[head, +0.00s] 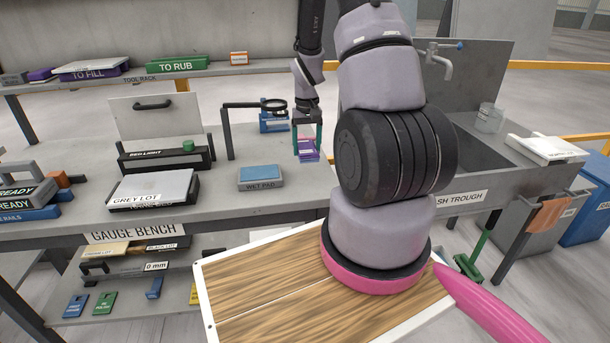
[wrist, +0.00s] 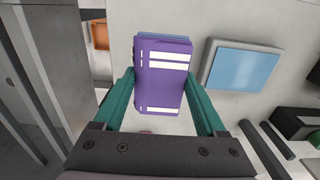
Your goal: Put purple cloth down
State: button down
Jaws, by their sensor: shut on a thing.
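The purple cloth (wrist: 162,78) is a folded pad with white stripes, held between the two teal fingers of my gripper (wrist: 161,92) in the wrist view. In the head view the purple cloth (head: 308,153) hangs below my gripper (head: 307,135), low over the grey bench top. I cannot tell whether its lower edge touches the bench. A blue edge shows just behind the cloth in the wrist view.
The blue-topped wet pad (head: 261,178) lies left of the cloth. A magnifier stand (head: 228,130) and a blue block (head: 273,122) stand behind. The trough (head: 497,140) is at right. The grey lot plate (head: 152,190) is further left. Bare bench shows around the cloth.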

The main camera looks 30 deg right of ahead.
aim_at(306, 147)
notch_tip(306, 147, down, 8)
jog(key=shift+a+f, duration=0.1)
jog(key=shift+f, duration=0.05)
dwell(0.3)
grip_release()
jog(key=shift+f, duration=0.15)
notch_tip(306, 147, up, 12)
jog(key=shift+r, duration=0.25)
jog(key=s+a+r+t, duration=0.15)
jog(key=a+r, duration=0.25)
jog(key=r, duration=0.8)
jog(key=s+a+r+t+y, duration=0.1)
jog(key=s+a+r, duration=0.3)
jog(key=s+r, duration=0.5)
jog(key=s+a+r+m+t+y, duration=0.1)
jog(key=s+a+r+t, duration=0.3)
jog(key=s+r, duration=0.5)
jog(key=shift+a+r, duration=0.7)
jog(key=shift+r, duration=0.25)
